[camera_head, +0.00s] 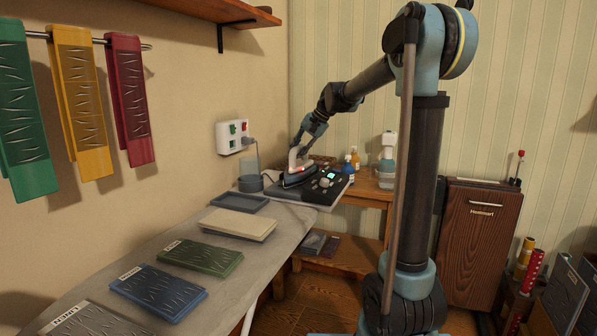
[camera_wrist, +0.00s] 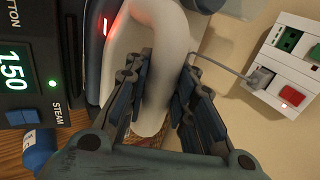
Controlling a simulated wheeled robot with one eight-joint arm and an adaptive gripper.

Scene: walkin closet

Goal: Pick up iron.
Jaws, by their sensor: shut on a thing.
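The iron (camera_head: 293,178) is at the far end of the ironing board, by its dark station (camera_head: 326,186) with a lit green display. My gripper (camera_head: 302,150) reaches down to it from above. In the wrist view, the iron's pale curved handle (camera_wrist: 154,42) passes between the two fingers of my gripper (camera_wrist: 163,98), which are shut on it. The dark iron body with a red light shows beside the handle. The station panel (camera_wrist: 20,80) reads 150. Whether the iron is clear of its rest, I cannot tell.
A wall socket panel (camera_head: 229,137) with a plugged cord is close to the iron. A clear container (camera_head: 250,174) stands left of it. Bottles (camera_head: 352,160) stand on a wooden table behind. Folded cloths (camera_head: 200,258) and trays lie along the board (camera_head: 273,248). A shelf (camera_head: 222,10) overhangs.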

